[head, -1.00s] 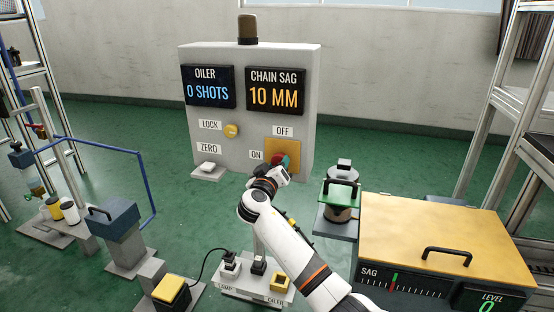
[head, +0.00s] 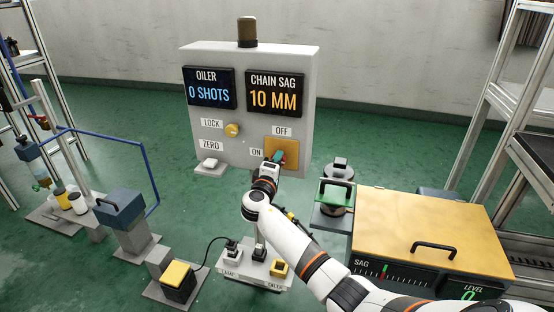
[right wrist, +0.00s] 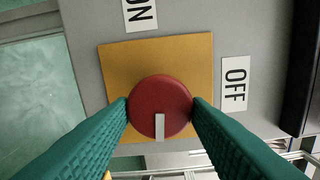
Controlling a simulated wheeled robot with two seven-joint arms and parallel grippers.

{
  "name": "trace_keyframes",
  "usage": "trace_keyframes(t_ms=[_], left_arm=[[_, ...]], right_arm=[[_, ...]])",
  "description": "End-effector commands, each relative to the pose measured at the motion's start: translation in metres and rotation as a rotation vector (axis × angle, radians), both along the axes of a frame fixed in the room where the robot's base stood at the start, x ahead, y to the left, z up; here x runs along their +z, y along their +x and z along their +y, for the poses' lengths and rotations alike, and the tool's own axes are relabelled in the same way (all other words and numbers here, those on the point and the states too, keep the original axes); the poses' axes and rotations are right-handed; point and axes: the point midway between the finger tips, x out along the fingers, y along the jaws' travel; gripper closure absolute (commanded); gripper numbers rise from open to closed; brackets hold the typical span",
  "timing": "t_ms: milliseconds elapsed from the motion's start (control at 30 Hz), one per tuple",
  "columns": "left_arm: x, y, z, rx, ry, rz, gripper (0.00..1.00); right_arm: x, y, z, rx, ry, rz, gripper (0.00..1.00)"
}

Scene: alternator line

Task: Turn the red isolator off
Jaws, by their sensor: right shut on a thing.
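The red isolator is a round red knob (right wrist: 160,106) with a white pointer mark, on a square yellow plate (right wrist: 113,68). In the right wrist view the mark lies on the knob's lower side, away from the ON label (right wrist: 139,14); the OFF label (right wrist: 236,84) is to the right. My right gripper (right wrist: 161,104) is shut on the knob, its green fingers touching opposite sides. In the head view the plate (head: 290,145) is on the grey panel (head: 235,150), and my right gripper (head: 276,158) largely hides the knob. My left gripper is out of view.
The panel also holds a yellow LOCK knob (head: 232,130), a white ZERO button (head: 210,162) and two displays. A yellow-topped box (head: 400,220) stands right of my arm. A switch base (head: 255,270) stands below it.

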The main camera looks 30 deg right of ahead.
Motion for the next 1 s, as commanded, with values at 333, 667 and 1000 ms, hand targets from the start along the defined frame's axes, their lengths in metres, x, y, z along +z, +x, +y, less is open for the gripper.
trace_keyframes(t_ms=[333,667,1000], left_arm=[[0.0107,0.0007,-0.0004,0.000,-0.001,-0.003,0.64],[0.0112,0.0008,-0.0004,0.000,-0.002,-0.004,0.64],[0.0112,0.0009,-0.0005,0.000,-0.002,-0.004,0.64]], right_arm=[[0.0002,0.0002,0.0011,0.003,-0.074,0.087,0.79],[-0.0006,0.0003,0.0012,0.003,-0.083,0.097,0.79],[-0.0005,0.0003,0.0009,0.002,-0.082,0.096,0.35]])
